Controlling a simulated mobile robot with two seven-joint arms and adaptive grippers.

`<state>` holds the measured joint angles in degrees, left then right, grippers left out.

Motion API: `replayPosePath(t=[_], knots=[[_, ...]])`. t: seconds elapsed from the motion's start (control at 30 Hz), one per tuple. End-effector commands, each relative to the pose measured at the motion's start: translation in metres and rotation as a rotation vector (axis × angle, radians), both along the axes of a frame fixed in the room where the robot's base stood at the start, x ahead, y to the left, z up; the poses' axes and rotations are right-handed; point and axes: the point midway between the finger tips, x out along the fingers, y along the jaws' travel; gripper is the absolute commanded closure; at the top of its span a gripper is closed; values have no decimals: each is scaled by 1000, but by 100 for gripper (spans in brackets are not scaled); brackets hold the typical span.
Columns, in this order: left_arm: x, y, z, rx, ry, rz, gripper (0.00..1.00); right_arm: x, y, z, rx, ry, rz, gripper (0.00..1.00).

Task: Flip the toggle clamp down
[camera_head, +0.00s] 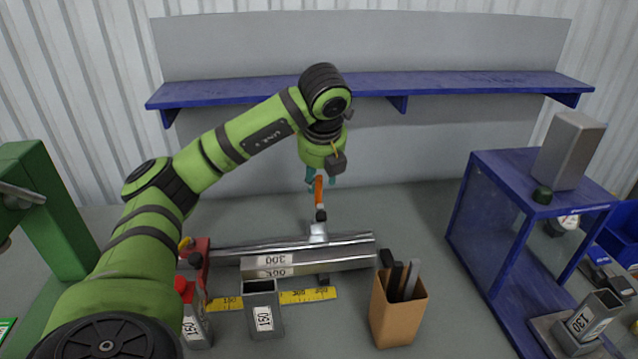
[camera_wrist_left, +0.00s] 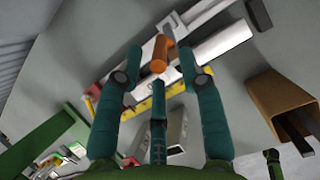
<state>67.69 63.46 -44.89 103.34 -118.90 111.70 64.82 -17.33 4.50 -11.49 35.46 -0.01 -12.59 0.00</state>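The toggle clamp's orange handle (camera_head: 319,190) stands upright above its metal base (camera_head: 317,233), which sits at the metal profiles marked 300. My left gripper (camera_head: 322,181) points down over the top of the handle. In the left wrist view the round orange handle end (camera_wrist_left: 159,61) shows between the tips of the two teal outer fingers of my left gripper (camera_wrist_left: 161,53), with a gap on each side. The fingers are spread, and a third finger points in from below. The clamp's lower part is partly hidden in the wrist view.
A brown holder (camera_head: 398,312) with dark bars stands front right of the profiles. A blue frame (camera_head: 492,230) stands right. A blue shelf (camera_head: 450,82) runs behind.

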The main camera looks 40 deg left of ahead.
Motion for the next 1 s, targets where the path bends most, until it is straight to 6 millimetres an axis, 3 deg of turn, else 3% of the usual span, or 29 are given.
replayPosePath(t=[0.13,0.3,0.63,0.67,0.73,0.77,1.0], knots=[[5,8,-22,1,7,1,61,-10,-7,8,-11,16,-1,21],[11,13,-39,-1,3,1,61,-6,-8,13,-12,11,0,21],[13,14,-45,0,1,-1,61,6,-3,14,-4,-10,-1,21],[12,14,-45,0,1,-1,65,6,-2,14,-3,-10,-1,21],[13,14,-45,-1,1,0,93,6,0,14,1,-10,-2,21],[12,14,-45,-1,0,0,100,6,1,14,2,-10,-3,21],[13,15,-44,1,-4,0,100,5,6,13,8,-8,-1,21]])
